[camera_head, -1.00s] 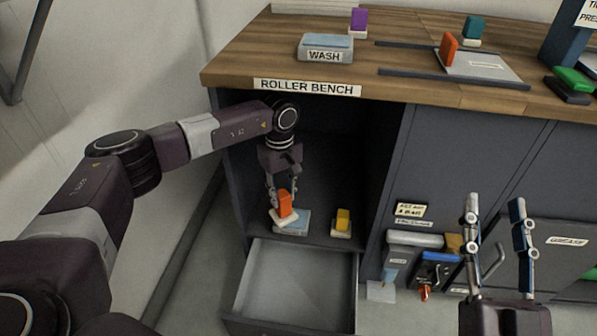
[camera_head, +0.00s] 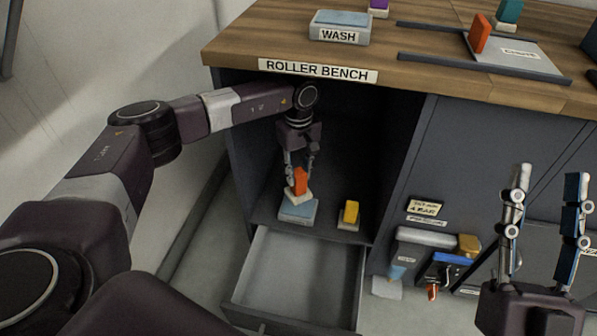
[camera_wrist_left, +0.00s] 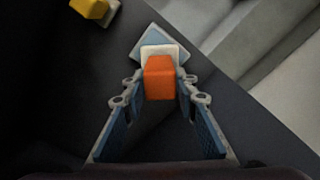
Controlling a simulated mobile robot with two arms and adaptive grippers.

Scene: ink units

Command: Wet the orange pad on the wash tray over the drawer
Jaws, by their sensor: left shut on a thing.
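The orange pad (camera_head: 300,181) has an orange grip on a white base. My left gripper (camera_head: 299,170) is shut on the orange grip inside the open cabinet bay. The wash tray (camera_head: 298,213), a small block with a light blue top, sits on the bay floor behind the open drawer (camera_head: 300,270). The white base overlaps the tray's back part in the head view; I cannot tell whether they touch. In the left wrist view the orange pad (camera_wrist_left: 159,78) is between the fingers, and the tray (camera_wrist_left: 148,37) shows beyond it. My right gripper (camera_head: 549,180) is open and empty at the right.
A yellow pad (camera_head: 350,213) stands right of the tray on the bay floor. On the bench top (camera_head: 420,60) are another block labelled WASH (camera_head: 340,28), another orange piece (camera_head: 479,33) by a plate, and a teal piece (camera_head: 509,11). The drawer is empty.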

